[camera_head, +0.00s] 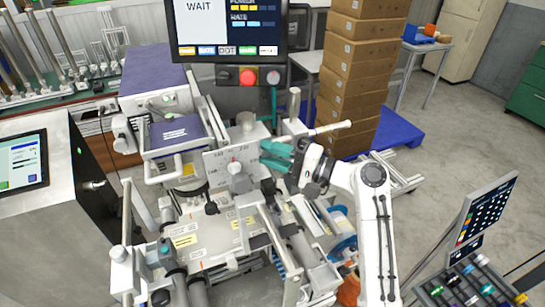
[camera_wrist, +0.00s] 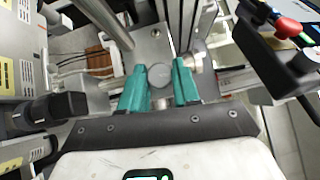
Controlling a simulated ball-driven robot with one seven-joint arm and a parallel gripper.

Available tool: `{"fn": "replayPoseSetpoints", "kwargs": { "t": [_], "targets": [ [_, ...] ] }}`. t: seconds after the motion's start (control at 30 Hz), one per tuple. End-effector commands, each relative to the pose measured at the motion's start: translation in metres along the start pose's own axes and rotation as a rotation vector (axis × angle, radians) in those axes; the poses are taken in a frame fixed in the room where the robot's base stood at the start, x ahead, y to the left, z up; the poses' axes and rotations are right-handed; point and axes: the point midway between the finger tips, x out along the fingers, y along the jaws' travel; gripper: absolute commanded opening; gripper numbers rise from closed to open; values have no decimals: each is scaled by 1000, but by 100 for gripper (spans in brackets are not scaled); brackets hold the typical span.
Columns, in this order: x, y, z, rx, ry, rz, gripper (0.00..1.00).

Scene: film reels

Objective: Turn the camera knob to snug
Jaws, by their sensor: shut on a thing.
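The camera knob shows in the wrist view as a small round grey cap (camera_wrist: 160,75) between my two teal fingers. My gripper (camera_wrist: 160,87) is shut on it, one finger on each side. In the head view my gripper (camera_head: 268,153) reaches in from the right, with its teal fingers beside the upright plate of the machine. The fingers hide the held knob there. How far the knob is turned cannot be told.
A marked plate with a white dial (camera_head: 235,168) stands just left of my gripper. A white-ended lever (camera_head: 330,128) sticks out above my gripper. A screen reading WAIT (camera_head: 225,25) hangs behind.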

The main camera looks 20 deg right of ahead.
Motion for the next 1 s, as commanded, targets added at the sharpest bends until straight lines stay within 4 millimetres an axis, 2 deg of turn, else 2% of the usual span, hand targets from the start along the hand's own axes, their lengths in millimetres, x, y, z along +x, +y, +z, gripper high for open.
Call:
{"fn": "replayPoseSetpoints", "kwargs": {
  "t": [0.03,0.3,0.67,0.7,0.93,1.0],
  "targets": [
    [-1,10,-1,47,1,-46,1],
    [0,7,0,213,1,-213,1],
    [0,5,0,232,0,-230,1],
    [0,5,0,232,0,-230,34],
    [0,4,0,231,0,-230,56],
    [0,4,0,231,0,-230,57]
  ]
}}
